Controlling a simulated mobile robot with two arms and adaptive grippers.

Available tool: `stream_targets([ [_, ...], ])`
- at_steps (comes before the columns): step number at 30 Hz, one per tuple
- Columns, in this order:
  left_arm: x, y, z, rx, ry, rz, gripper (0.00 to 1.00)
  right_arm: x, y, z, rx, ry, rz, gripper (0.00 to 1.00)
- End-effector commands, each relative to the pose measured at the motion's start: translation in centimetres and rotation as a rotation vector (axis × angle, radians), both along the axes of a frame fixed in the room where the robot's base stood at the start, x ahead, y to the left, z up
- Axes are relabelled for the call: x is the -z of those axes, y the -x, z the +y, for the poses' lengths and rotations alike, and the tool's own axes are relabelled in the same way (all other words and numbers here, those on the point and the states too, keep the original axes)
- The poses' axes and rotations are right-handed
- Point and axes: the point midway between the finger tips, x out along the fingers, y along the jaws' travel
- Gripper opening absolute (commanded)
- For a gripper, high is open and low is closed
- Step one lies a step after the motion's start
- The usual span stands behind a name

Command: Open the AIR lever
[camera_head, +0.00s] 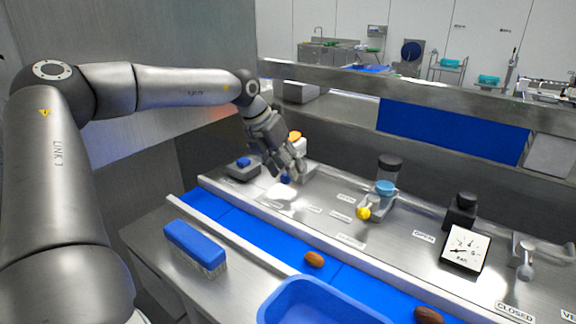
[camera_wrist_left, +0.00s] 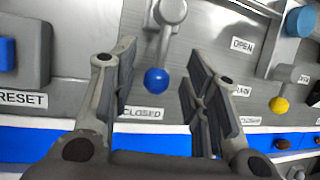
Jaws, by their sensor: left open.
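The lever with the blue ball knob (camera_wrist_left: 156,80) hangs from a grey round pivot (camera_wrist_left: 170,10) in the left wrist view. Its knob points down, just above a CLOSED label (camera_wrist_left: 142,113). An OPEN label (camera_wrist_left: 242,45) lies to its right. No AIR label is readable. In the head view the blue knob (camera_head: 285,179) shows small beneath my left gripper (camera_head: 292,168). My left gripper (camera_wrist_left: 162,82) is open, with a finger on each side of the knob and visible gaps between. I cannot tell how far the fingertips are above the panel. My right gripper is not in view.
A RESET box with a blue button (camera_wrist_left: 8,54) is left of the lever. A yellow-knobbed lever (camera_head: 363,213) stands to the right, with a gauge (camera_head: 465,250) beyond. A blue belt (camera_head: 243,236) with dates, a brush (camera_head: 195,246) and a blue tray (camera_head: 320,303) lie in front.

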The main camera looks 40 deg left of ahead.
Motion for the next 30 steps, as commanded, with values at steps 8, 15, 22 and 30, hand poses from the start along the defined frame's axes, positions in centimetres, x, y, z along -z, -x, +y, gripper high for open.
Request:
stream_targets([
  [8,1.6,-0.7,-0.2,-0.001,0.000,0.000,0.43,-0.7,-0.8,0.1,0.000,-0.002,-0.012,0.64],
  [15,1.8,-0.8,-0.2,0.000,0.000,-0.001,0.43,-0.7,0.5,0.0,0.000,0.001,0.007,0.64],
  [22,1.8,-0.8,-0.2,0.000,0.000,-0.001,0.24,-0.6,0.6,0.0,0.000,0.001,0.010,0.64],
  [30,1.8,-0.8,-0.2,0.000,0.000,-0.001,0.00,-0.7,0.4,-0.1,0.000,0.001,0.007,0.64],
])
